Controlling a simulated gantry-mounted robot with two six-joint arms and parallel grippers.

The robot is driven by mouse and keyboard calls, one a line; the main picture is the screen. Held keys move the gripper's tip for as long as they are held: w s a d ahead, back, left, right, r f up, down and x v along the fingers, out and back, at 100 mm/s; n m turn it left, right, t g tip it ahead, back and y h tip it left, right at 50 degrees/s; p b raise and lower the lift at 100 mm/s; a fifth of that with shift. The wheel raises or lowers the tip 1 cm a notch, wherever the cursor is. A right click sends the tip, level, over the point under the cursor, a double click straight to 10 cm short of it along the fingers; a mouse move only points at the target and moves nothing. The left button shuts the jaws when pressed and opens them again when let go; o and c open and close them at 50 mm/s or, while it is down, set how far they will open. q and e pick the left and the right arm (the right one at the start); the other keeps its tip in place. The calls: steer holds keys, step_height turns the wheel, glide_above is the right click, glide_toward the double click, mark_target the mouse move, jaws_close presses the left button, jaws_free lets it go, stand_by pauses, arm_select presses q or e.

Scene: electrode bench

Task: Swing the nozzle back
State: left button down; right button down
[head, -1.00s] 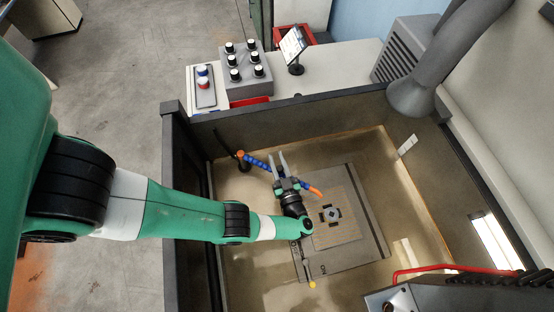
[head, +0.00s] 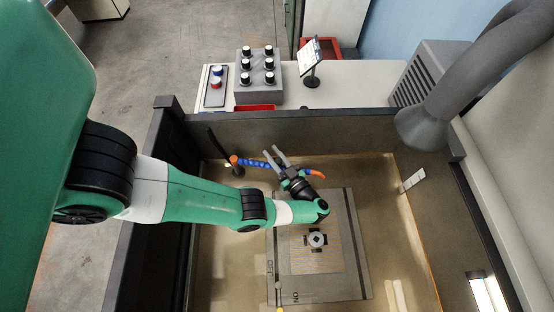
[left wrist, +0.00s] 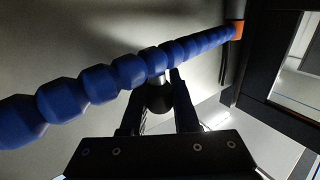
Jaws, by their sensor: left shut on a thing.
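The nozzle is a blue segmented hose (head: 256,163) with an orange tip (head: 316,173), rising from an orange base joint (head: 234,160) at the tank's back left. The tip points right, behind the target block (head: 316,240) on the grey plate (head: 352,270). My left gripper (head: 275,155) is at the hose, shut on the nozzle. In the left wrist view the hose (left wrist: 105,84) crosses in front of the fingers (left wrist: 158,95), with a dark rounded part between them; the exact contact is partly hidden. My right gripper is not in view.
Dark tank walls (head: 300,130) surround the plate. A duct (head: 430,125) hangs at the right. Behind the back wall stand a grey box with black-capped bottles (head: 258,85), a button panel (head: 215,85) and a small display (head: 310,58).

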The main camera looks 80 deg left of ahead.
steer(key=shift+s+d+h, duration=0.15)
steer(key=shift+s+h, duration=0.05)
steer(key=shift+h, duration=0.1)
